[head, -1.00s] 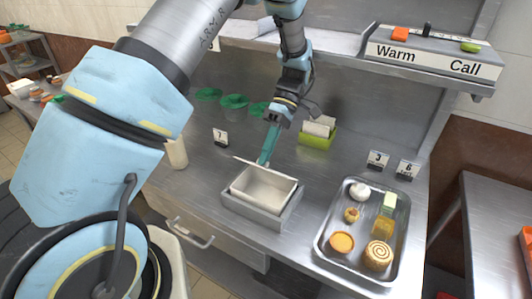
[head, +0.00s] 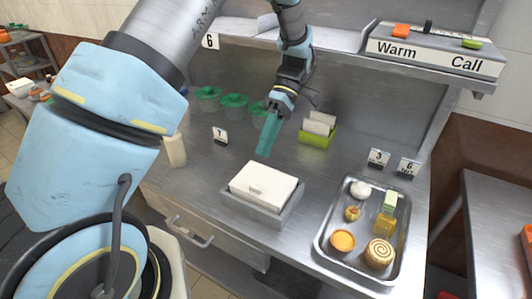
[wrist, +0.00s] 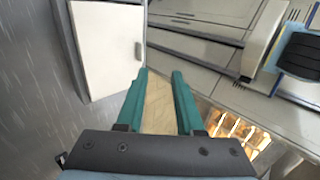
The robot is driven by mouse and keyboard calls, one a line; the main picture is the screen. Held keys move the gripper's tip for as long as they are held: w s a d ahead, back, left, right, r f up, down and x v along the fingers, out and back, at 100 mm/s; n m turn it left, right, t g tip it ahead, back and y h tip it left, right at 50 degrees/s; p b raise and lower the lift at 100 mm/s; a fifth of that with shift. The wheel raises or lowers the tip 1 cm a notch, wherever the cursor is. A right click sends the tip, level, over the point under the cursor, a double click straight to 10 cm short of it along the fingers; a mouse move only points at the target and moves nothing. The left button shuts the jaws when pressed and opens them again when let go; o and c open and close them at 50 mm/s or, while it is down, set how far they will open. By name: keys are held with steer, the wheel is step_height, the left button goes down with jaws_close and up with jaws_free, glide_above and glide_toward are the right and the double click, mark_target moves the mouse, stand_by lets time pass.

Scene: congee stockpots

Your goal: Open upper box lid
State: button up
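The box (head: 263,188) stands on the counter in the head view, inside a grey open-topped holder (head: 259,212). Its white lid (head: 265,180) lies flat over the top, with a small dark slot near its front edge, so the inside is hidden. My gripper (head: 265,148) is above and behind the lid, pointing down and apart from it. A white panel with a dark slot, which looks like the lid (wrist: 108,45), is at upper left there.
A metal tray (head: 326,246) with several foods lies right of the box. A green holder (head: 316,140) with white cards stands behind. Green bowls (head: 233,100) are at the back left, a pale bottle (head: 175,150) at the left. A shelf (head: 430,68) overhangs the back.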

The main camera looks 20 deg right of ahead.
step_height(320, 180, up, 8)
steer(key=b, duration=0.2)
steer(key=shift+f, duration=0.2)
